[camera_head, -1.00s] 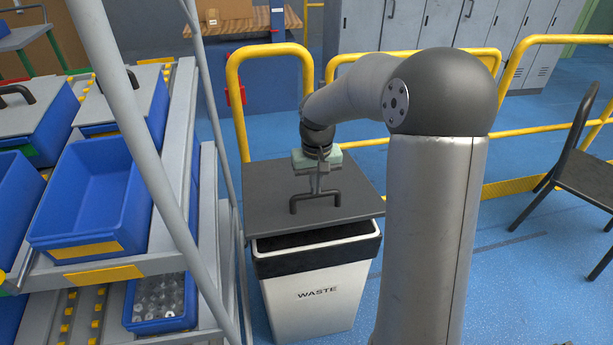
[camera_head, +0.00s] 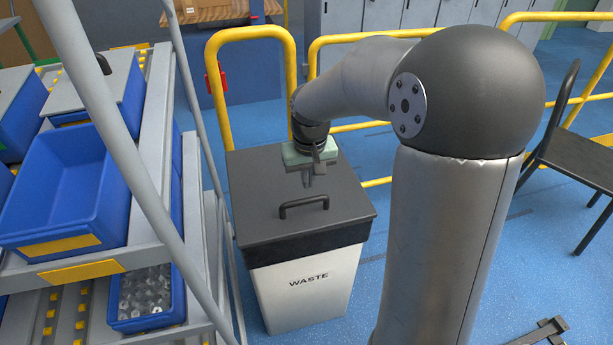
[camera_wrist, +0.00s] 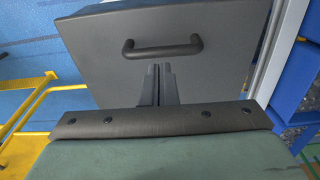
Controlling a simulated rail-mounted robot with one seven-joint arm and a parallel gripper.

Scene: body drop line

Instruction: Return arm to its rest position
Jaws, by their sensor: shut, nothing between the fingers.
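My gripper (camera_head: 308,178) is above the dark grey lid of the waste bin, behind the lid's handle. Its fingers are together and hold nothing. In the wrist view the shut fingers (camera_wrist: 159,84) point at the lid (camera_wrist: 215,80), with the black handle (camera_wrist: 162,47) beyond their tips and apart from them. My arm reaches out from the right, bent at a large grey joint. The white waste bin (camera_head: 300,293) stands on the blue floor, and its lid (camera_head: 345,199) lies over the top.
A rack with blue bins (camera_head: 70,190) stands at the left, with a slanted grey post in front. A small blue bin (camera_head: 150,318) holds metal parts. Yellow railings (camera_head: 220,95) run behind the waste bin. A black chair (camera_head: 575,160) stands at the right on open floor.

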